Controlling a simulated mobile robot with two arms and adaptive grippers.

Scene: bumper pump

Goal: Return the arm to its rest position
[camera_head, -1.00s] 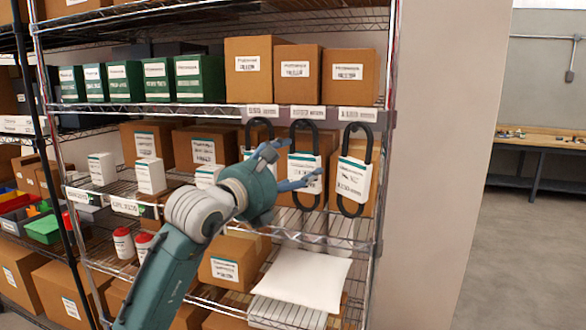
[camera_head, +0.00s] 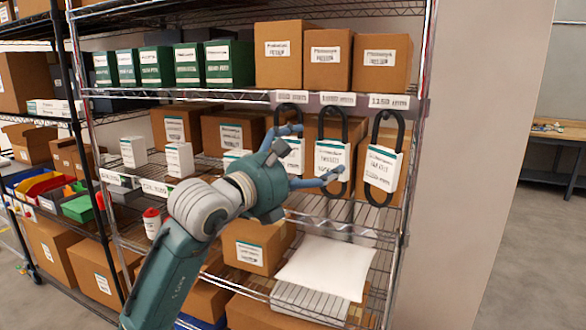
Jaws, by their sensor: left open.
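My left gripper (camera_head: 312,155) is open, with its two blue fingers spread apart, in front of the middle shelf of a wire rack. Several black loops with white labels hang from the shelf edge. The left loop (camera_head: 291,107) is partly hidden behind the gripper. The middle loop (camera_head: 332,124) hangs just behind or beside the fingers; I cannot tell whether they touch. The right loop (camera_head: 384,164) hangs clear to the right. My right gripper is not in view.
The wire rack's right post (camera_head: 415,150) stands near the gripper. Brown boxes (camera_head: 286,54) and green boxes (camera_head: 229,64) fill the top shelf. A white package (camera_head: 326,263) lies on the shelf below. Open floor (camera_head: 540,255) lies right of the grey wall (camera_head: 478,150).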

